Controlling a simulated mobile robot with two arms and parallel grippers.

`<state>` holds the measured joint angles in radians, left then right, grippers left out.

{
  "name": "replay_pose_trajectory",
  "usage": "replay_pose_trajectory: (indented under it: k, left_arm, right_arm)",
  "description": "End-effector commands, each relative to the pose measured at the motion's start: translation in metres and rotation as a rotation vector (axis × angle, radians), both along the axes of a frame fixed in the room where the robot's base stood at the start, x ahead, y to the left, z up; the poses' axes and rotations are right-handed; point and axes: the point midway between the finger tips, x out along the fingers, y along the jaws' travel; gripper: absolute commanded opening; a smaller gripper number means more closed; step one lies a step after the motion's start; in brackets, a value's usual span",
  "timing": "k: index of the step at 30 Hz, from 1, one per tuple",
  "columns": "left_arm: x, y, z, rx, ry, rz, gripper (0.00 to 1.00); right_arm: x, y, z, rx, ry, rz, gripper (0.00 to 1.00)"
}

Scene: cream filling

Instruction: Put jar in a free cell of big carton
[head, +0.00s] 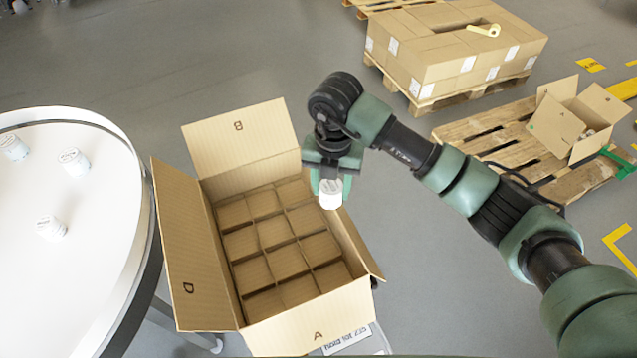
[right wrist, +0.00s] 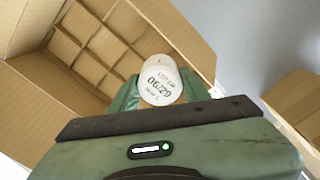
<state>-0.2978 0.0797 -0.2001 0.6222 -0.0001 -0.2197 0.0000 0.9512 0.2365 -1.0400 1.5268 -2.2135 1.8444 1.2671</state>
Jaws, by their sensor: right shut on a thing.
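My right gripper (head: 330,184) is shut on a white jar (head: 331,196). In the head view it holds the jar above the right side of the big carton (head: 313,316), near the back right of its opening. In the right wrist view the jar (right wrist: 161,82) shows its printed lid between the green fingers, with carton cells beyond it. The big carton stands open, its flaps folded out, and dividers (head: 259,221) split it into several cells. The cells I can see look empty; the inside of the deeper ones is partly hidden. My left gripper is not in view.
A round white table (head: 90,220) at the left carries several white jars (head: 74,161). Stacked cartons (head: 450,60) on a pallet stand at the back right. A small open carton (head: 560,125) lies on another pallet (head: 490,130) behind my right arm.

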Motion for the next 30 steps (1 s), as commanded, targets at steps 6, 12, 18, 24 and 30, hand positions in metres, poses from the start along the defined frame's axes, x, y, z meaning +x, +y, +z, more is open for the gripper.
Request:
replay_pose_trajectory:
  k: [6, 12, 18, 24, 30]
  left_arm:
    - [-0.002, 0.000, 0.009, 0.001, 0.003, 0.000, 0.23]
    - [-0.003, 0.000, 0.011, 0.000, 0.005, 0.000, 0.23]
    - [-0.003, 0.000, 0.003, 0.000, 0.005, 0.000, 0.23]
    - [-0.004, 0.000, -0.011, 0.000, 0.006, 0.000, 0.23]
    - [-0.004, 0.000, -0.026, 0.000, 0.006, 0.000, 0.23]
  right_arm:
    - [0.000, 0.020, -0.004, 0.000, 0.002, -0.373, 0.03]
    - [0.000, 0.026, -0.007, 0.000, 0.001, -0.531, 0.03]
    - [0.000, 0.027, -0.018, 0.000, 0.001, -0.552, 0.03]
    - [0.000, 0.027, -0.038, 0.000, 0.000, -0.549, 0.03]
    - [0.000, 0.027, -0.058, 0.001, 0.000, -0.549, 0.03]
